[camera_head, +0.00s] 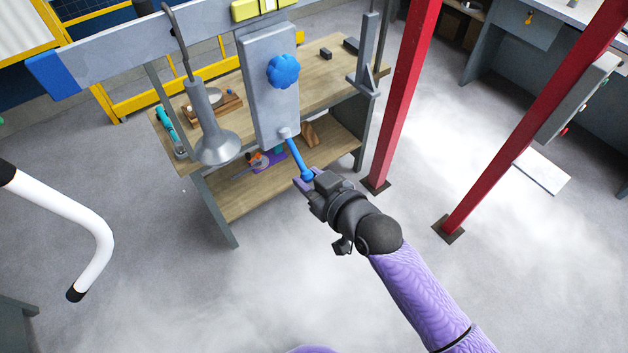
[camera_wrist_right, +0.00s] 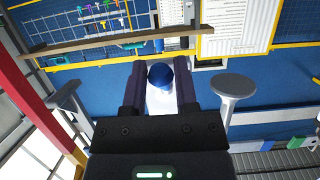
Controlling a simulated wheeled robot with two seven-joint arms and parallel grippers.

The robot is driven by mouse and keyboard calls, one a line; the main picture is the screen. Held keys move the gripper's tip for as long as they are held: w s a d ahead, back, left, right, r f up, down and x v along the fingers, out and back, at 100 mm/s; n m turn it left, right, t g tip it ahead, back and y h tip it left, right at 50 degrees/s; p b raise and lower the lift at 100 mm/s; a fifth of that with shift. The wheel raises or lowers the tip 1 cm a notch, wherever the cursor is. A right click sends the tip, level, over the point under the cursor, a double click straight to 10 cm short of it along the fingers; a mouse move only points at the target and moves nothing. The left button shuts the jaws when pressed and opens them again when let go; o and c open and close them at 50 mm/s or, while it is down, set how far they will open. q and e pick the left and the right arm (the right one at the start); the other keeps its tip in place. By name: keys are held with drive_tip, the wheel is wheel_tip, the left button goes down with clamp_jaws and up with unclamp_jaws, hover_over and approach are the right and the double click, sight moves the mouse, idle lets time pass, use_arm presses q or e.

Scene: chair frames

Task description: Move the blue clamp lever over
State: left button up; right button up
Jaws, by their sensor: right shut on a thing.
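The blue clamp lever (camera_head: 297,156) is a short blue rod with a round end. It slants down and right from a pivot at the bottom of a grey upright plate (camera_head: 262,85). My right gripper (camera_head: 307,181) is shut on the lever's lower end. In the right wrist view the round blue end (camera_wrist_right: 160,75) of the lever sits between the two dark purple fingers (camera_wrist_right: 160,92). My left gripper is not in view.
A blue star knob (camera_head: 284,71) is on the plate above the lever. A grey lamp-shaped part (camera_head: 216,140) hangs left of it. A wooden workbench (camera_head: 325,85) stands behind. Red posts (camera_head: 401,95) rise to the right. A white bent tube (camera_head: 75,215) is at the left. The front floor is clear.

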drive_tip(key=shift+w+a+f, duration=0.15)
drive_tip(key=shift+w+f, duration=0.05)
drive_tip(key=shift+f, duration=0.1)
drive_tip(key=shift+w+a+f+b, duration=0.55)
drive_tip(key=shift+w+f+b, duration=0.2)
drive_tip(key=shift+b, duration=0.35)
drive_tip(key=shift+r, duration=0.1)
drive_tip(key=o, duration=1)
drive_tip(key=shift+w, duration=0.1)
